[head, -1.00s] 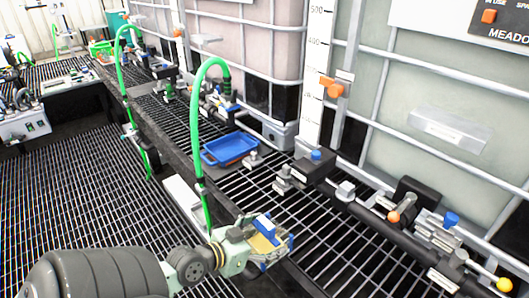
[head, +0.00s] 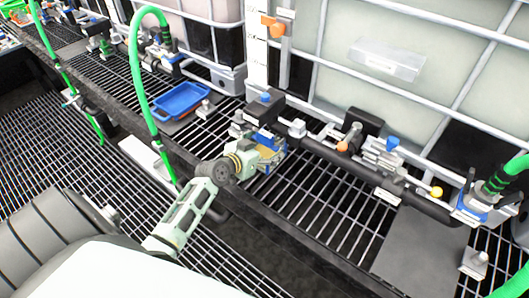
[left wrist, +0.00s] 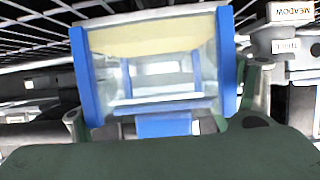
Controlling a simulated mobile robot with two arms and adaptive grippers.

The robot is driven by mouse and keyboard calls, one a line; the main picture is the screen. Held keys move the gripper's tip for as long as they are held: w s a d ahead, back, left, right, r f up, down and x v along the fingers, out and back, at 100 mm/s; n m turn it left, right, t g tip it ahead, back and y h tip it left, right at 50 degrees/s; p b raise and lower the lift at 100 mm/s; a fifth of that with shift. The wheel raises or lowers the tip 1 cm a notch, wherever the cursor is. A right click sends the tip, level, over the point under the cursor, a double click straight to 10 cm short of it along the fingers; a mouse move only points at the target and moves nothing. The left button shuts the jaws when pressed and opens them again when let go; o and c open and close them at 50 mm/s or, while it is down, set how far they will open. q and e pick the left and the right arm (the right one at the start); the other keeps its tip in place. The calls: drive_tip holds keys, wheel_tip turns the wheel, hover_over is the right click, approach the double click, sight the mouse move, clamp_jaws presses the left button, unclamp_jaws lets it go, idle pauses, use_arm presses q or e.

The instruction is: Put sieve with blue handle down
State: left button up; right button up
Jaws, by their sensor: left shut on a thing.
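The sieve with blue handle (head: 269,153) is in my left gripper (head: 255,158), in the middle of the head view. The gripper is shut on it. In the left wrist view the sieve (left wrist: 229,62) fills the upper middle, with blue side bars, a pale yellow band and a clear or shiny middle. A blue block (left wrist: 163,125) sits between the finger parts at its near edge. In the head view the sieve is over the grated shelf (head: 312,200), close to a dark block with a blue knob. I cannot tell whether it touches the grating. My right gripper is not in view.
A blue tray (head: 181,100) lies left of the sieve. A black pipe (head: 355,172) with valves runs along the back of the shelf, below the pale tanks (head: 400,105). A green hose (head: 136,75) arches at left. A grey plate (head: 420,250) lies at right; bare grating lies between.

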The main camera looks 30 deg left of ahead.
sight(265, 154)
use_arm(q)
drive_tip(key=shift+f, duration=1.4)
drive_tip(key=shift+f+b, duration=0.2)
drive_tip(key=shift+b, duration=0.15)
drive_tip(key=o, duration=1.3)
drive_tip(key=shift+r, duration=0.1)
